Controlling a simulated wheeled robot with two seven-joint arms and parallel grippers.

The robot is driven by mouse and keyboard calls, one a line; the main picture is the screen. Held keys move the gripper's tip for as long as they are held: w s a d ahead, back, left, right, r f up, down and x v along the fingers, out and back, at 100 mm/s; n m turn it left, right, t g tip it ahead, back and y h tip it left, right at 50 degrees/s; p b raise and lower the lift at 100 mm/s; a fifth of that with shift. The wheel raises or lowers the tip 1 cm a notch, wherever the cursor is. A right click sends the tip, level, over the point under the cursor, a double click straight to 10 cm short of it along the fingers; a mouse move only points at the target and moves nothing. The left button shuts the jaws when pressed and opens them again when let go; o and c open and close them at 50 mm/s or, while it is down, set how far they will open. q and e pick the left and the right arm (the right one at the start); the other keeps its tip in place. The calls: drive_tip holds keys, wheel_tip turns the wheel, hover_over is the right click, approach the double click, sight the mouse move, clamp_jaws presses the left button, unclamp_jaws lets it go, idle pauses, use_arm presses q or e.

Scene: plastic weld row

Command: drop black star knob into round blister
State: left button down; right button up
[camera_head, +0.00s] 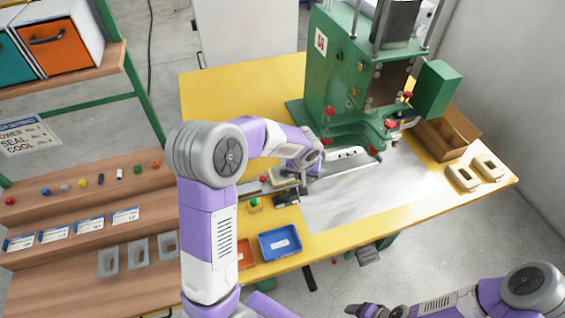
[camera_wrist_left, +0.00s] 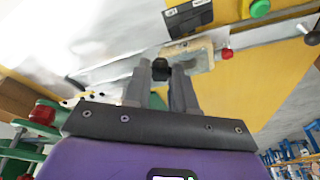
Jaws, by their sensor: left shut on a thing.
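In the left wrist view my left gripper (camera_wrist_left: 162,78) is shut on the black star knob (camera_wrist_left: 160,65), which sits between its fingertips. A clear blister on a beige frame (camera_wrist_left: 207,46) lies on the yellow table just beyond the fingertips. The knob overlaps the blister's near side in that view; I cannot tell its height above it. In the head view the blister (camera_head: 284,180) is partly hidden by my left wrist, and the knob is hidden. My right gripper (camera_head: 358,311) is at the bottom edge, small and dark, its jaw opening unclear.
A green press (camera_head: 337,75) stands behind a grey sheet (camera_head: 380,200). A blue tray (camera_head: 280,244), a red tray (camera_head: 246,254) and a green button (camera_head: 255,203) are near the front. Two blisters lie at right (camera_head: 463,179). Shelves with small knobs (camera_head: 83,183) stand at left.

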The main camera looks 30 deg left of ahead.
use_arm(q)
drive_tip(key=shift+w+a+f+n+y+b, duration=0.15)
drive_tip(key=shift+w+a+f+n+b, duration=0.75)
drive_tip(key=shift+a+f, duration=0.75)
drive_tip(key=shift+w+a+f+n+y+b, duration=0.1)
drive_tip(key=shift+w+a+f+n+b, duration=0.4)
drive_tip(key=shift+w+a+f+b, duration=0.8)
drive_tip(key=shift+w+a+f+n+y+b, duration=0.15)
drive_tip(key=shift+w+a+f+n+b, duration=0.5)
drive_tip(key=shift+w+a+f, duration=1)
drive_tip(key=shift+s+a+f+b, duration=0.35)
drive_tip(key=shift+a+f+b, duration=0.1)
drive_tip(key=shift+a+f, duration=0.2)
drive_tip(key=shift+d, duration=0.1)
drive_tip(key=shift+f+b, duration=0.45)
drive_tip(key=shift+b, duration=0.05)
drive_tip(key=shift+r, duration=0.1)
drive_tip(key=c, duration=0.8)
unclamp_jaws()
drive_tip(key=shift+c, duration=0.2)
drive_tip(key=c, duration=0.4)
drive_tip(key=shift+c, duration=0.2)
